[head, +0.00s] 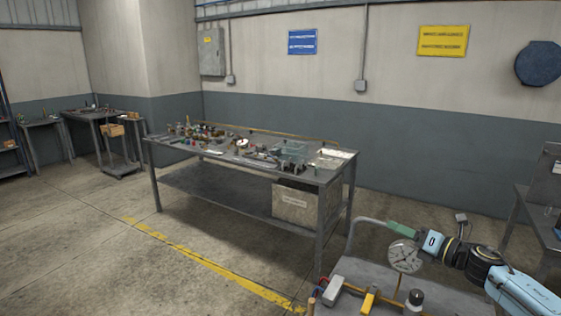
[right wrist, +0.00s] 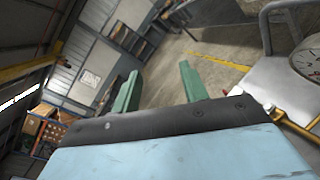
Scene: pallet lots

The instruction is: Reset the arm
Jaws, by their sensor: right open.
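My right gripper (head: 401,230) reaches in from the lower right in the head view, above a grey cart (head: 350,268). In the right wrist view its two green fingers stand apart with nothing between them, so the gripper (right wrist: 158,82) is open and empty. The arm behind it is light blue and black. My left gripper is not in view.
A round dial gauge (head: 405,257) stands on the cart near my right gripper, with small yellow and black items around it. A cluttered grey workbench (head: 335,172) stands beyond, with a box (head: 294,205) on its lower shelf. Open floor lies left.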

